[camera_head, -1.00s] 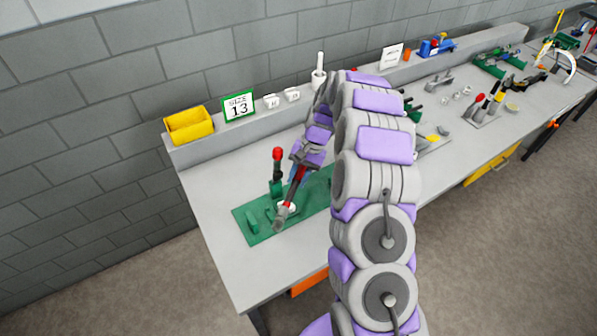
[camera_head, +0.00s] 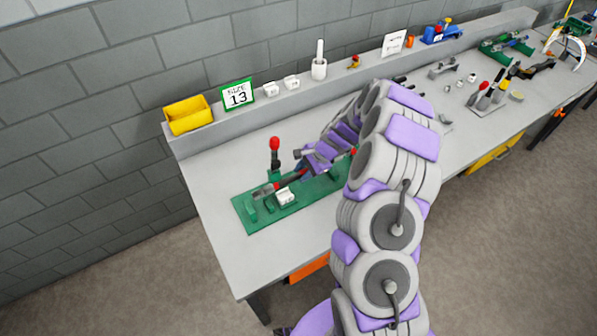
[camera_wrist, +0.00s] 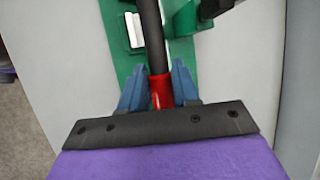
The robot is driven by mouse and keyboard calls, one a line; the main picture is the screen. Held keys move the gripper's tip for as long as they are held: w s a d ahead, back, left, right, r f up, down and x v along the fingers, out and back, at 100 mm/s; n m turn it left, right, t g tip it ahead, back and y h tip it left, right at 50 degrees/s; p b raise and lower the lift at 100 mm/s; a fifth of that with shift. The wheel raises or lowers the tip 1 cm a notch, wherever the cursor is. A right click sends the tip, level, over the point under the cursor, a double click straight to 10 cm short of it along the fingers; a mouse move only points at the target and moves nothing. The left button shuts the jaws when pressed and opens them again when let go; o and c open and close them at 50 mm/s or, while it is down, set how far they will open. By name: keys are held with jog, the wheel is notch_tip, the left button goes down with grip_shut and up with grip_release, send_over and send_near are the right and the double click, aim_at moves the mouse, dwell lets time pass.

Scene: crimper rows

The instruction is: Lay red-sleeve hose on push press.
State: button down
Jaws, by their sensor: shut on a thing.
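The push press is a green plate (camera_head: 244,217) on the near bench, with an upright lever topped by a red knob (camera_head: 275,143). A white block (camera_head: 285,196) sits on its plate and also shows in the wrist view (camera_wrist: 134,30). My gripper (camera_head: 303,174) is low over the press, seen from behind my arm. In the wrist view its blue fingers (camera_wrist: 160,86) are shut on the red sleeve (camera_wrist: 160,93) of a dark hose (camera_wrist: 152,38). The hose runs over the green plate, its grey end (camera_head: 262,192) near the lever. Whether it touches the press is unclear.
A shelf behind the bench holds a yellow bin (camera_head: 188,116), a "SIZE 13" sign (camera_head: 237,95), small white blocks and a white cup (camera_head: 319,69). More tools stand along the bench to the right. The bench front-left of the press is clear.

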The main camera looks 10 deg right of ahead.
jog(key=shift+d, duration=0.35)
jog(key=shift+a+f, duration=0.1)
jog(key=shift+a, duration=0.45)
jog(key=shift+a+f, duration=0.55)
jog(key=shift+f, duration=0.4)
jog(key=d+f+b, duration=0.1)
jog(key=f, duration=0.1)
jog(key=shift+d+f+b, duration=0.35)
jog(key=shift+f, duration=0.4)
jog(key=shift+a+f, duration=0.15)
jog(key=shift+f, duration=0.05)
jog(key=shift+a+f+b, duration=0.2)
jog(key=shift+a+b, duration=0.15)
jog(key=shift+a, duration=0.2)
jog(key=shift+d, duration=0.55)
